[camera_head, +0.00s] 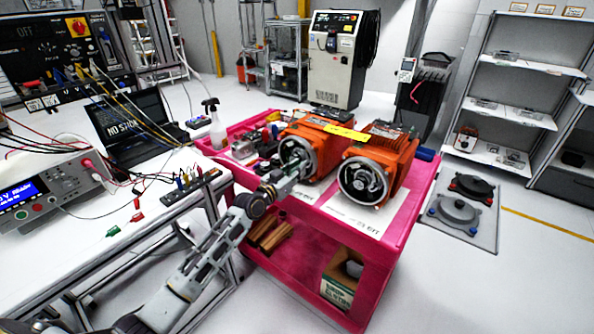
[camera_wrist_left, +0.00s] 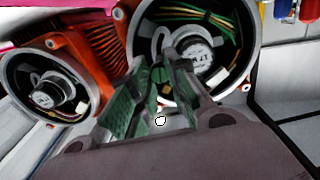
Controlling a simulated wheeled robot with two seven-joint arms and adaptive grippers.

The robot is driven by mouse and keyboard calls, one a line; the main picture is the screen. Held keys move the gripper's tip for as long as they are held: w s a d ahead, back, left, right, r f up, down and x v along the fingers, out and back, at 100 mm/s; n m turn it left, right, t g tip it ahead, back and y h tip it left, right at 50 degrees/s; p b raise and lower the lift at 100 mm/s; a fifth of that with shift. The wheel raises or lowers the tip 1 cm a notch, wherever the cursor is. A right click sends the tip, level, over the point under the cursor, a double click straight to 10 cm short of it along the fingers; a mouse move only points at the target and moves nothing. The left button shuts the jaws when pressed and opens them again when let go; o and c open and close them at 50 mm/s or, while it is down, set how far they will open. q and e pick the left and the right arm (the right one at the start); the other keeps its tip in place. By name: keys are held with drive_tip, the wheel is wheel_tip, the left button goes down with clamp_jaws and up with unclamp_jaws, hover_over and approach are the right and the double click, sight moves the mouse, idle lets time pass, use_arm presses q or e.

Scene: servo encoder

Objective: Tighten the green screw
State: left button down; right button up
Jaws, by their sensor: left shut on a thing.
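Two orange servo motors with open round ends stand side by side on a pink cart. My left gripper (camera_head: 293,178) is at the open end of the left motor (camera_head: 318,137). In the left wrist view, its green-padded fingers (camera_wrist_left: 160,68) are close together, shut on a small part in front of that motor's open end (camera_wrist_left: 235,72). The fingers cover most of that part, and I cannot make out the green screw separately from the pads. The other motor (camera_head: 404,161) stands to the right, clear of the gripper. My right gripper is not in view.
The pink cart (camera_head: 413,215) holds small parts behind the motors and a cardboard box (camera_head: 340,283) on its lower shelf. A white bench (camera_head: 85,215) with a laptop (camera_head: 128,127), a power supply (camera_head: 50,190) and loose cables is at left.

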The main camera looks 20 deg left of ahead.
use_arm(q)
drive_tip(key=shift+m, duration=0.4)
